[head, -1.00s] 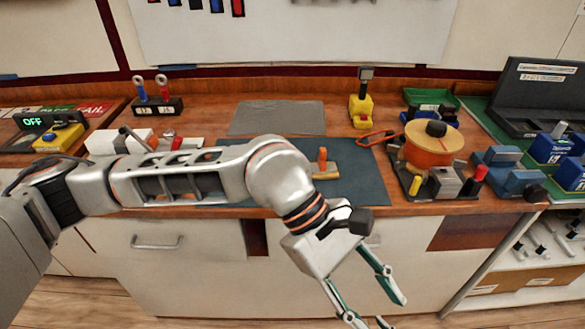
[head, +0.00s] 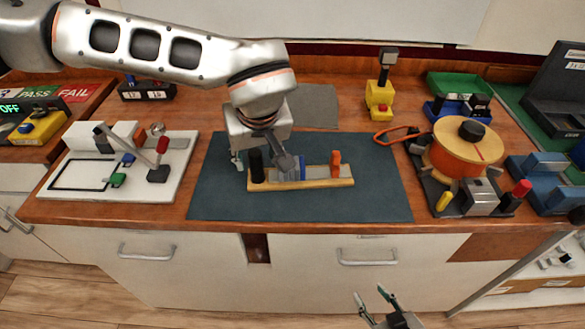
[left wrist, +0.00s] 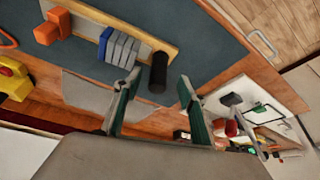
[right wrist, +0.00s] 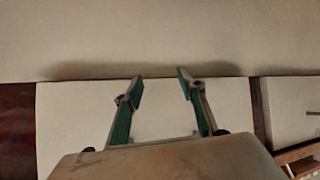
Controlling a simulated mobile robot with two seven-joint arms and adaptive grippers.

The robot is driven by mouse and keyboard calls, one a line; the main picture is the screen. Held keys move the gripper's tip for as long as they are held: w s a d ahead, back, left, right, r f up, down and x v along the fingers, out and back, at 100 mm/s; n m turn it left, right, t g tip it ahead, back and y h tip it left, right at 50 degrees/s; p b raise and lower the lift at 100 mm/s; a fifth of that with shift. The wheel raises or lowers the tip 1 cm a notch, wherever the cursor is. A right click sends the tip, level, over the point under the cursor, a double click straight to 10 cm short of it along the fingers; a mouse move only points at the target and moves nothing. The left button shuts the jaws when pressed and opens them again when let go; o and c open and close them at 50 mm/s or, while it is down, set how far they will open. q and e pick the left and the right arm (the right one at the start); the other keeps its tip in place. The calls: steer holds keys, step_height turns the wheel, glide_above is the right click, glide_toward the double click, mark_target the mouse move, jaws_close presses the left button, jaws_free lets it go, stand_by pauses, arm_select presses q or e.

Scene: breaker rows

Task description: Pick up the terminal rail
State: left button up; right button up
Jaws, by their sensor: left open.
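The terminal rail (head: 325,183) is a wooden bar lying on the dark mat. It carries a black upright post (head: 256,165) at its left end, grey blocks and a blue one in the middle, and an orange piece (head: 336,163) at its right end. My left gripper (head: 264,160) is open above the rail's left end and partly hides it. In the left wrist view the black post (left wrist: 158,72) shows between the open fingertips (left wrist: 158,86), with clear space on both sides. My right gripper (head: 376,296) is open and empty, low in front of the cabinet.
The dark mat (head: 370,195) is bare around the rail. A white board with a lever (head: 75,190) lies to the left. An orange spool (head: 460,152), a yellow stamp-like tool (head: 380,95) and an orange loop (head: 392,137) stand or lie to the right.

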mark_target(257, 164)
arm_select(q)
steer(key=shift+w+a+f, duration=0.1)
steer(key=shift+w+f, duration=0.05)
steer(key=shift+f, duration=0.25)
steer(key=x, duration=0.3)
steer(key=shift+w+f+p, duration=0.1)
steer(key=shift+w+p, duration=0.1)
steer(key=shift+p, duration=0.15)
steer(key=shift+w+a+f, duration=0.1)
steer(key=shift+w+f, duration=0.2)
steer(key=shift+f, duration=0.25)
jaws_close()
arm_select(e)
steer(key=shift+w+r, duration=0.3)
steer(key=shift+r, duration=0.2)
